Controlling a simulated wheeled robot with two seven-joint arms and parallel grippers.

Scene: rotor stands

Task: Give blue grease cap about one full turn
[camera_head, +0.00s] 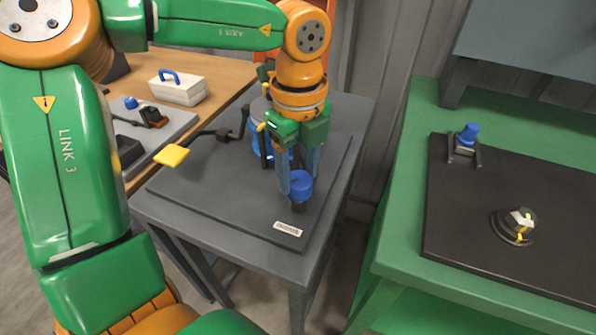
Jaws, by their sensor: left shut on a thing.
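The blue grease cap (300,184) sits upright on a short dark post on the dark stand plate, near the plate's front right. My left gripper (299,176) reaches down from above with its blue-grey fingers at the cap, and is shut on it. The cap's far side is partly hidden by the fingers. My right gripper is not in view.
Behind my gripper a blue round part (258,148) shows partly. A black crank arm with a yellow pad (172,155) extends left over the plate. A green bench (403,240) on the right holds another blue cap (468,134) and a hex fitting (515,225).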

